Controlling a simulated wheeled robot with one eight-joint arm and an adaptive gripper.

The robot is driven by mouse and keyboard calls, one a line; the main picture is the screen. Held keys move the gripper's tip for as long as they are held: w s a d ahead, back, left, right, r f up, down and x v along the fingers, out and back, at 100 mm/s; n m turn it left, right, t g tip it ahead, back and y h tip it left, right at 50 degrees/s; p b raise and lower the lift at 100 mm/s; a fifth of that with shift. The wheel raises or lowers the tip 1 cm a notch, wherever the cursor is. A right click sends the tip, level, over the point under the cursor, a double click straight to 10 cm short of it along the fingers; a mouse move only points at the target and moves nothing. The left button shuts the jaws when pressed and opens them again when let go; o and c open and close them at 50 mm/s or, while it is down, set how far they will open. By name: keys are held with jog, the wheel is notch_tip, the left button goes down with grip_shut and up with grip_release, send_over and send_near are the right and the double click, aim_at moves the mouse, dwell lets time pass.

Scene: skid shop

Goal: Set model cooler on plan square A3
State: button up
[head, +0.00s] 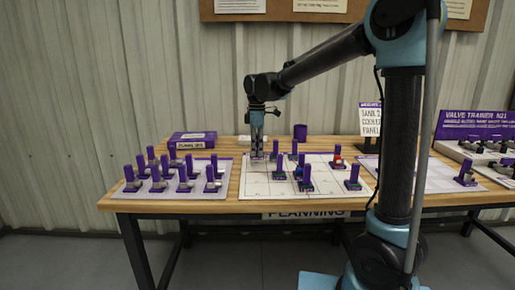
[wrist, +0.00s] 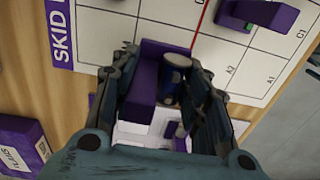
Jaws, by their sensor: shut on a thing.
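My gripper (head: 257,152) points down over the left part of the white plan sheet (head: 262,188). In the wrist view its fingers (wrist: 160,60) are closed around a purple model (wrist: 146,82) with a blue and grey cylindrical part (wrist: 173,75). I cannot read whether this is the cooler, or tell whether it touches the sheet. The sheet's squares A1 and A2 (wrist: 233,69) are labelled to the right of the fingers; the A3 label is not visible and the fingers cover that area.
Several purple-handled models stand on the sheet, one (head: 307,180) near its front. A tray (head: 148,199) of similar models is on the left. A valve trainer panel (head: 478,125) is at right.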

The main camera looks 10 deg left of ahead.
aim_at(257, 154)
jog(key=shift+f, duration=1.65)
jog(key=shift+f, duration=0.65)
jog(key=o, duration=1.2)
jog(key=shift+o, duration=0.2)
jog(key=shift+r, duration=0.7)
jog(key=shift+r, duration=3.4)
jog(key=shift+s, duration=0.1)
